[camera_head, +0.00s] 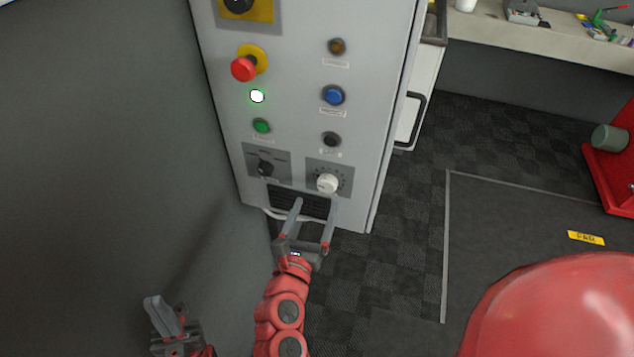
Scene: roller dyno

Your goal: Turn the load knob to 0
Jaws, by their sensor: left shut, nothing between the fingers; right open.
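A white round knob (327,184) sits on a dark square plate with dial marks, low on the right of the grey control cabinet's front. A black selector knob (265,168) is on a similar plate to its left. The plate lettering is too small to read, so the knob's setting cannot be told. My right gripper (315,204) is open and empty just below the white knob, its fingertips pointing up toward it; whether they touch cannot be told. My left gripper (156,301) is shut and empty at the lower left, well away from both knobs.
Above on the cabinet (297,120) are a red mushroom button (243,69), a lit lamp (257,96), and green (262,126), blue (333,95) and black (331,139) buttons. A vent (285,199) lies under the knobs. A workbench (560,50) stands at back right.

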